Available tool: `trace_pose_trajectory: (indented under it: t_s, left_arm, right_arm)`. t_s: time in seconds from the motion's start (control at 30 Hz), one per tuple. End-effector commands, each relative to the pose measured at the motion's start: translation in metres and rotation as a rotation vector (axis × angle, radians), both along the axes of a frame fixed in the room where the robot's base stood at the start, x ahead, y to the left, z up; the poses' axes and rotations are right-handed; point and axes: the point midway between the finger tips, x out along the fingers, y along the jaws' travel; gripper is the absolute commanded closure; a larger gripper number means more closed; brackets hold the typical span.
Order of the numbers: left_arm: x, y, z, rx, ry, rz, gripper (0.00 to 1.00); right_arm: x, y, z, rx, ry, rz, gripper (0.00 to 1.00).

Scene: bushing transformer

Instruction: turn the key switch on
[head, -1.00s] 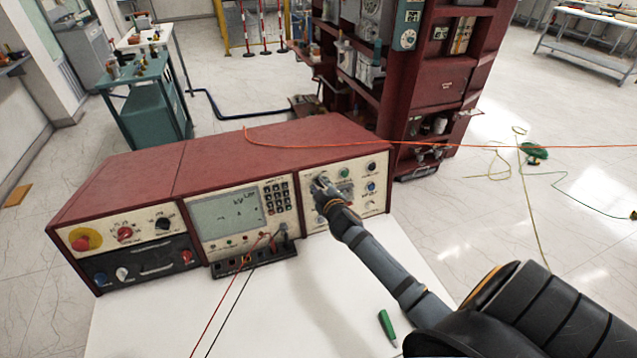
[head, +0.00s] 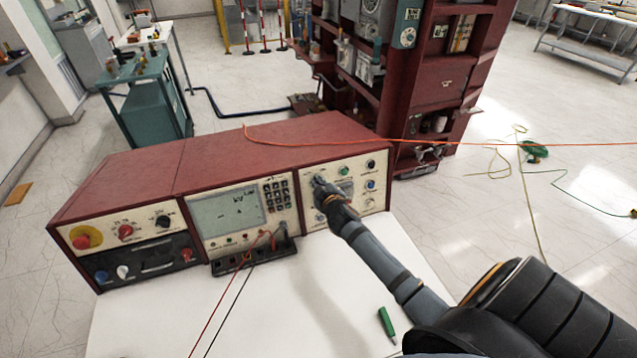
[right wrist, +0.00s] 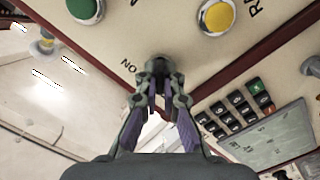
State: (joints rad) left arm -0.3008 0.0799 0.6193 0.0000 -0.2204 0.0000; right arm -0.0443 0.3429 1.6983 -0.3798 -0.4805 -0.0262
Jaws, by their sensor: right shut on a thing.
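The key switch (right wrist: 158,62) is a small dark round part on the cream right-hand panel of the red test console (head: 270,147). A label reading "ON" stands beside it in the right wrist view. My right gripper (head: 322,184) reaches this panel from the lower right in the head view. In the right wrist view its fingers (right wrist: 158,85) are shut on the key switch, and they hide most of it. The key's angle cannot be made out. My left gripper is not in view.
A green button (right wrist: 85,8) and a yellow button (right wrist: 216,16) sit close to the fingers. A keypad (head: 275,192) and screen (head: 226,210) lie to the left in the head view. Red and black leads hang from the front. A green marker-like object (head: 386,322) lies on the white table (head: 330,300).

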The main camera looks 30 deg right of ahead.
Motion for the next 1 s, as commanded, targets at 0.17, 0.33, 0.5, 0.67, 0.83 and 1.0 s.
trace_pose_trajectory:
  t_s: [0.17,0.33,0.5,0.67,0.83,1.0]
  left_arm:
    - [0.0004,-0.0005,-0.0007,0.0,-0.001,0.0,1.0]
    - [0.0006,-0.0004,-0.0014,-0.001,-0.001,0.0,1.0]
    - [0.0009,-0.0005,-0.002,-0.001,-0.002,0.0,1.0]
    - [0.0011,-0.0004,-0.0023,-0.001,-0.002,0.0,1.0]
    - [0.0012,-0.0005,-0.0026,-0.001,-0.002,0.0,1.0]
    - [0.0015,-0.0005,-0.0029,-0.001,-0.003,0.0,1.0]
  right_arm:
    - [-0.0003,-0.0003,-0.0007,0.058,-0.012,-0.014,1.0]
    - [-0.0003,-0.0009,-0.0004,0.167,-0.039,-0.042,1.0]
    - [-0.0003,-0.0017,0.0001,0.314,-0.075,-0.079,1.0]
    - [-0.0005,-0.0025,0.0005,0.458,-0.109,-0.114,1.0]
    - [-0.0006,-0.0031,0.0006,0.612,-0.145,-0.153,1.0]
    - [-0.0007,-0.0041,0.0008,0.764,-0.182,-0.191,1.0]
